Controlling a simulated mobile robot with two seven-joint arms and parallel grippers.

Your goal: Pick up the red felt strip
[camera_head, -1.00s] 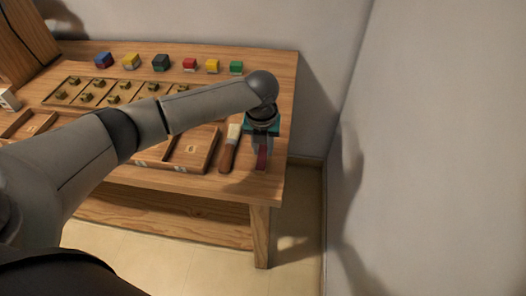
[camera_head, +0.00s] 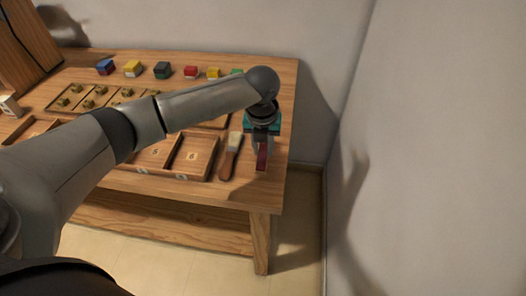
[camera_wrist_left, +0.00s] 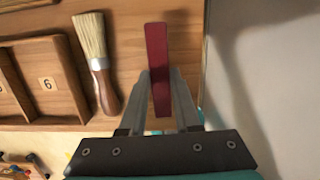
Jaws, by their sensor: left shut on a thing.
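The red felt strip (camera_head: 262,156) is a narrow, dark red piece at the right end of the table. It also shows upright in the middle of the left wrist view (camera_wrist_left: 158,60). My left gripper (camera_head: 262,143) points down over the strip and is shut on it. In the left wrist view the two fingers (camera_wrist_left: 159,84) press on its sides, and its far end sticks out past them. The strip seems to be a little above the table top. My right gripper is not in view.
A brush (camera_head: 230,158) with a brown handle lies just left of the strip. Wooden compartment trays (camera_head: 196,155) lie further left. Several coloured blocks (camera_head: 162,71) stand along the back. The table's right edge and a wall (camera_head: 430,150) are close on the right.

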